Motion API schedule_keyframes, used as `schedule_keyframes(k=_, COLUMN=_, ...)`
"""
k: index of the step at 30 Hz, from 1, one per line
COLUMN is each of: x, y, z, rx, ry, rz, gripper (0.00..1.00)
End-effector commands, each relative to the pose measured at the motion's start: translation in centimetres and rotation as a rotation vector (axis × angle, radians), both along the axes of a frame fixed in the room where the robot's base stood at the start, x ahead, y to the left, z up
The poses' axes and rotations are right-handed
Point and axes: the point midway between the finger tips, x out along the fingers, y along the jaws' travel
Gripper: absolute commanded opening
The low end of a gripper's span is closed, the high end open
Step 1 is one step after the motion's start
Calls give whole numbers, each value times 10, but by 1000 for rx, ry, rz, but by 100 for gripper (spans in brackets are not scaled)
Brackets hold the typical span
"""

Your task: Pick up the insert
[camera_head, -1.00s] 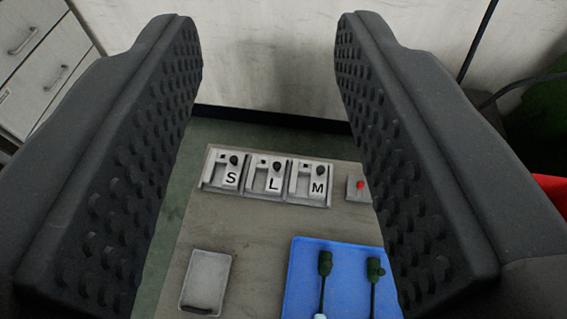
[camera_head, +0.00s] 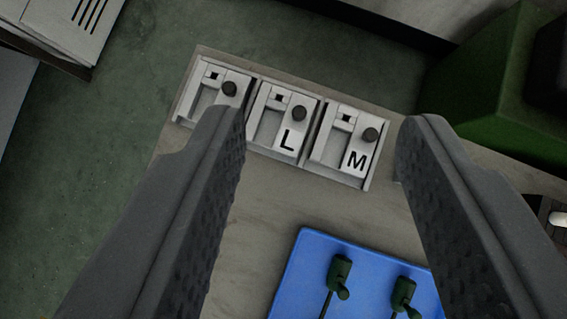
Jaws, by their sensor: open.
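My gripper (camera_head: 322,118) is open and empty, its two ridged dark jaws wide apart above the table. Two dark green parts with thin stems, the left one (camera_head: 340,270) and the right one (camera_head: 403,292), lie on a blue mat or tray (camera_head: 300,262) at the bottom, low between the jaws. Farther back stand three pale blocks in a row, each with a black knob: the left block (camera_head: 207,92), the L block (camera_head: 268,125) and the M block (camera_head: 332,148). I cannot tell which of these things is the insert. The left jaw hides part of the left block.
The grey table (camera_head: 255,210) is bare between the blocks and the blue mat. A green box-shaped body (camera_head: 480,75) stands at the back right. A pale cabinet (camera_head: 75,25) is at the upper left, with free green floor (camera_head: 120,130) before it.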

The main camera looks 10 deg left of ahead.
Motion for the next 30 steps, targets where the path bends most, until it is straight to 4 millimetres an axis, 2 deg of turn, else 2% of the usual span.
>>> schedule_keyframes(k=1, x=10, y=-1, z=-24, rx=-2, ry=50, rz=8, gripper=44)
schedule_keyframes(k=3, x=21, y=-1, z=-56, rx=-5, ry=120, rz=22, gripper=44)
schedule_keyframes(k=6, x=33, y=-1, z=-94, rx=-8, ry=201, rz=44, gripper=44)
schedule_keyframes(k=9, x=40, y=0, z=-126, rx=-6, ry=272, rz=62, gripper=44)
schedule_keyframes(k=12, x=45, y=0, z=-150, rx=-6, ry=323, rz=75, gripper=44)
schedule_keyframes(k=15, x=47, y=0, z=-164, rx=-5, ry=354, rz=84, gripper=44)
schedule_keyframes(k=23, x=53, y=1, z=-187, rx=-5, ry=372, rz=90, gripper=44)
schedule_keyframes(k=30, x=67, y=4, z=-225, rx=-5, ry=372, rz=90, gripper=44)
